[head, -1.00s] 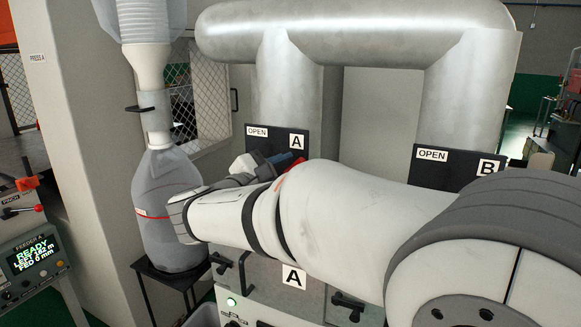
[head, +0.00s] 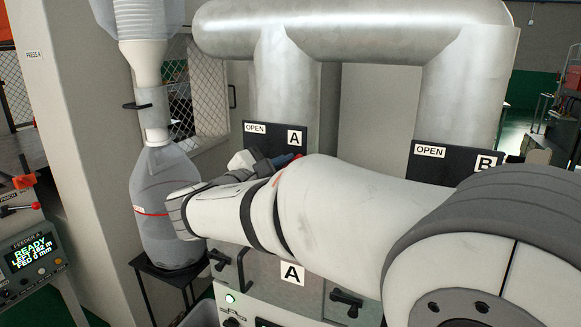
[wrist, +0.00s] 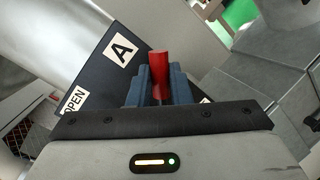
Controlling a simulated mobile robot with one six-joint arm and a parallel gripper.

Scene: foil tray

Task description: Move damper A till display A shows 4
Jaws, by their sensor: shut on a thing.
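The black damper A plate (head: 262,138), labelled OPEN and A, stands at the foot of the left metal duct. It also shows tilted in the wrist view (wrist: 95,75). The red damper handle (wrist: 159,68) stands between my gripper's blue fingers (wrist: 158,85), which are shut on it. In the head view my gripper (head: 287,160) is in front of plate A's lower edge, and only a sliver of red shows. My arm hides the rest of the handle's range. No reading of display A can be made out.
Damper B's plate (head: 455,165) stands to the right, partly behind my arm. A feeder panel (head: 35,255) is at far left. A cabinet door labelled A (head: 265,270) is below my arm.

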